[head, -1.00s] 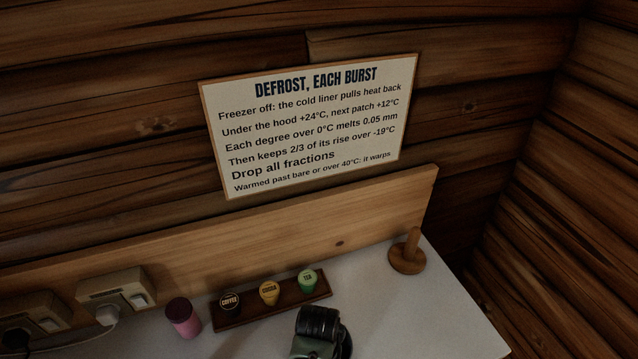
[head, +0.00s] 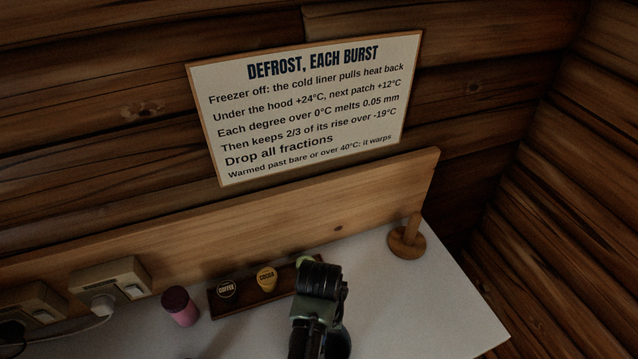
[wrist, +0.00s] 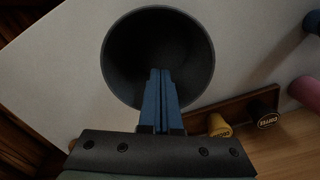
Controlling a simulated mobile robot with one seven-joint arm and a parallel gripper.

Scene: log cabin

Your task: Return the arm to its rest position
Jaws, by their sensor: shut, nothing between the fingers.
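My gripper (wrist: 160,72) shows in the wrist view as two blue fingers pressed together, with nothing between them. Behind the fingertips in that view is a dark, round, open-mouthed vessel (wrist: 196,42); its inside looks black. I cannot tell how far the fingertips are from it. In the head view my arm rises from the bottom edge over the white counter (head: 440,310); its fingertips cannot be made out there.
A wooden rack (head: 219,309) holds coffee (head: 226,289) and yellow (head: 266,278) pods; my arm mostly hides a green one (head: 304,261). A pink cylinder (head: 180,308) and sockets (head: 112,287) are left, a wooden peg stand (head: 407,242) right. A sign (head: 310,105) hangs behind.

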